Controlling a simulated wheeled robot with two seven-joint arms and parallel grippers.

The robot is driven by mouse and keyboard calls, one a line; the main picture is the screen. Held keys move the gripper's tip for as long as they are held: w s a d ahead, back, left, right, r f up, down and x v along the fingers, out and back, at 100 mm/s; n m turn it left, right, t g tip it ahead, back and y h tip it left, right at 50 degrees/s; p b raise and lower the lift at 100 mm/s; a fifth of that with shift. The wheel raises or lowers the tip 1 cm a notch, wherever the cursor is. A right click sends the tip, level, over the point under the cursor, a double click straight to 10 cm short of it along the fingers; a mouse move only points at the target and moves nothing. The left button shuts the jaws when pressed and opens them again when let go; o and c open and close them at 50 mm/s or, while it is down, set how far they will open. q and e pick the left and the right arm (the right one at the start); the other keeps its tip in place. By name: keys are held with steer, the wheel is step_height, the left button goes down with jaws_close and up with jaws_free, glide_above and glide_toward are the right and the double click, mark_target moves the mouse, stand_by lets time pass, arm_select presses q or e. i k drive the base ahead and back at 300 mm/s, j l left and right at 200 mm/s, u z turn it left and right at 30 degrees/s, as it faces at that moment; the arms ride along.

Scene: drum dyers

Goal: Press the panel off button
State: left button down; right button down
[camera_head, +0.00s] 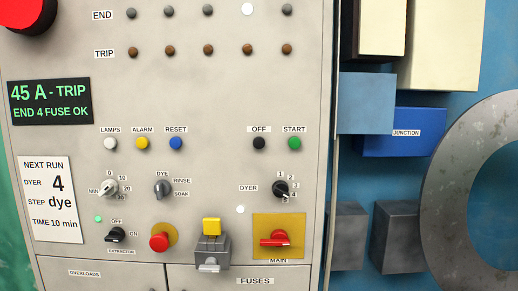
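The panel (210,95) is a light grey upright cabinet face that fills the left and middle of the head view. The black OFF button (259,143) sits under its OFF label, right of the middle of the panel. The green START button (294,143) is just to its right. A separate OFF marking is above the black extractor switch (116,234) at the lower left. Neither of my grippers is in view, and nothing touches the OFF button.
White, yellow and blue buttons (176,144) are left of OFF. Below are the dyer selector (281,188), a red mushroom knob (160,242), a yellow-topped grey block (210,250) and the red main switch (275,240). A junction box (402,143) and a grey ring (445,215) are on the right.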

mark_target(258, 142)
steer(key=i+j, duration=0.1)
steer(key=j, duration=0.2)
steer(key=i+j+z, duration=0.1)
steer(key=j, duration=0.55)
steer(key=z, duration=1.55)
steer(key=i+j, duration=0.05)
